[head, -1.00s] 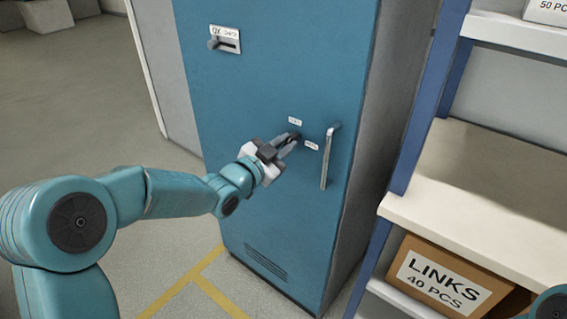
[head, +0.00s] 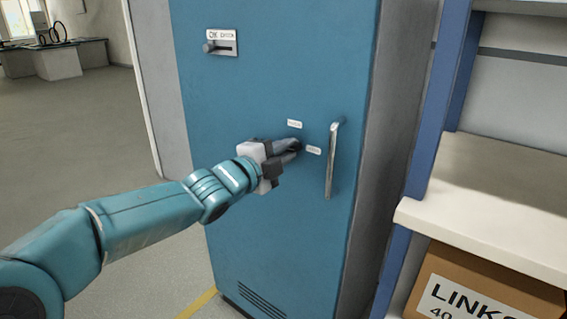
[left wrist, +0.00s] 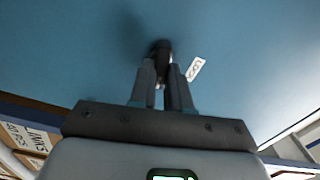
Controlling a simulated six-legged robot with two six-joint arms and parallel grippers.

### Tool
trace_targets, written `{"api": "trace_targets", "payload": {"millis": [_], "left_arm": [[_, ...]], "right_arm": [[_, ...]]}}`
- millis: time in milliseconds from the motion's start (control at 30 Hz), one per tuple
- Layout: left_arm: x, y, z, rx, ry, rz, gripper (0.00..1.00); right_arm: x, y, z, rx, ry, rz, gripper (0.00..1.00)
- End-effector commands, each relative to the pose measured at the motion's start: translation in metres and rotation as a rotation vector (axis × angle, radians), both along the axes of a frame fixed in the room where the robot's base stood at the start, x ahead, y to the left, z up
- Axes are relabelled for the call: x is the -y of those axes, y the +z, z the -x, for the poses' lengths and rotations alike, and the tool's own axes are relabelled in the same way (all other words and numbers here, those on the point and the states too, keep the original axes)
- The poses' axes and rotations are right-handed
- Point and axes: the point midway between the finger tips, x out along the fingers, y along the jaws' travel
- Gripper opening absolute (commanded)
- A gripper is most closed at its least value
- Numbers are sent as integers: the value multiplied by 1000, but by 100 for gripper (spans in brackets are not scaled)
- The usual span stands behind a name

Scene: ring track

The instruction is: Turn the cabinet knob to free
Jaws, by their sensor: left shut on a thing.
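The blue cabinet (head: 265,85) stands upright in front of me with its door shut. The small dark knob (left wrist: 161,47) sits on the door, between two small white labels, one above it (head: 294,124) and one to its right (head: 314,150). My left gripper (head: 294,147) reaches in from the left and is shut on the knob, whose far end shows between the fingertips in the left wrist view (left wrist: 160,70). The fingers hide most of the knob in the head view, so its exact angle is unclear. My right gripper is not in view.
A vertical metal handle (head: 332,160) stands out just right of the knob. A slide latch (head: 220,47) is at the upper left of the door. A blue-posted shelf (head: 490,205) with a LINKS box (head: 475,285) stands close on the right. Open floor lies left.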

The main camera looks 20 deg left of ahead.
Motion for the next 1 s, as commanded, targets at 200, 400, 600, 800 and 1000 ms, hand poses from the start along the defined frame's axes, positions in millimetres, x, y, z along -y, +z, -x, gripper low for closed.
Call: {"api": "trace_targets", "payload": {"millis": [200,400,600,800,1000], "left_arm": [[1,-3,0,40,-1,-111,0],[1,-2,0,61,-2,-167,0],[1,-1,0,68,-2,-188,0],[1,-1,0,70,-2,-191,0],[1,-1,0,70,-2,-191,30]], "right_arm": [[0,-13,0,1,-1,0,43],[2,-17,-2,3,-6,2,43],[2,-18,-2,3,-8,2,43],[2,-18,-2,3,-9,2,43],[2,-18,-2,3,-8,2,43]]}}
